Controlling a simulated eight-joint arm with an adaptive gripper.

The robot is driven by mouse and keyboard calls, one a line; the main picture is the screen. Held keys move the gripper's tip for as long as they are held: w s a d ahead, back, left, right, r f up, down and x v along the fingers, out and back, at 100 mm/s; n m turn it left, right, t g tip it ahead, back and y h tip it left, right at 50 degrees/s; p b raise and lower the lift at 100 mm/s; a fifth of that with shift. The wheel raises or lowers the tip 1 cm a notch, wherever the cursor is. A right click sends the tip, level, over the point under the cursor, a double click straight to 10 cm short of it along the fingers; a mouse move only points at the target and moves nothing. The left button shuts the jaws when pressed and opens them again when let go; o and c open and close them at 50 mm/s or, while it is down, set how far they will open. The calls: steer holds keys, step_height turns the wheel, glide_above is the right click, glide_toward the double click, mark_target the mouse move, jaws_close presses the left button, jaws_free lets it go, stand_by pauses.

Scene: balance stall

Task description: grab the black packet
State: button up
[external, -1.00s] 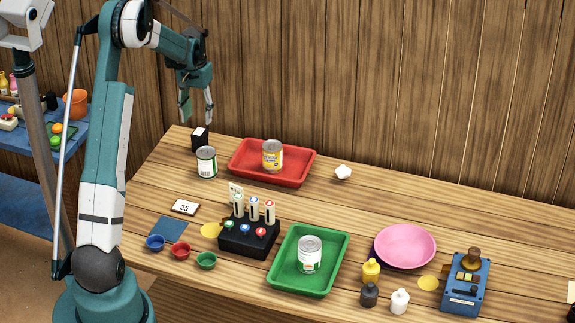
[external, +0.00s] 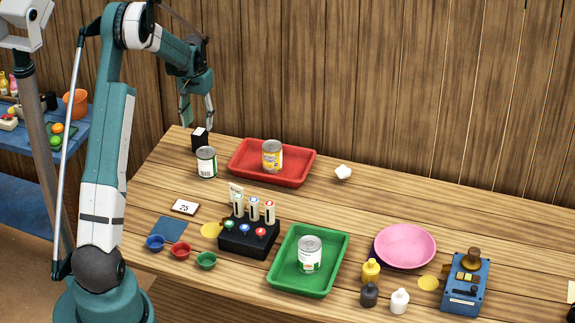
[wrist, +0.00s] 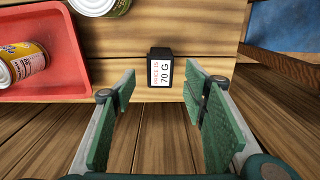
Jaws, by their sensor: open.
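The black packet (external: 200,139) stands upright at the far left corner of the wooden table, behind a white-and-green can. In the wrist view the black packet (wrist: 161,69) shows a white label reading "70 G" and lies beyond the fingertips, centred in the gap between them. My gripper (external: 197,112) is open and empty, just above the packet in the external view. In the wrist view my gripper's green finger pads (wrist: 158,88) are spread wide on either side of the gap, apart from the packet.
A white-and-green can (external: 206,162) stands close to the packet. A red tray (external: 240,164) with a yellow can (external: 272,155) is to the right. The table's edge (wrist: 165,99) runs close by the packet, and the wooden wall (external: 330,80) rises behind the table.

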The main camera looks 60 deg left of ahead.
mark_target(199, 132)
steer(key=shift+f, duration=0.1)
steer(key=shift+f, duration=2.5)
steer(key=shift+c, duration=0.5)
steer(key=c, duration=0.9)
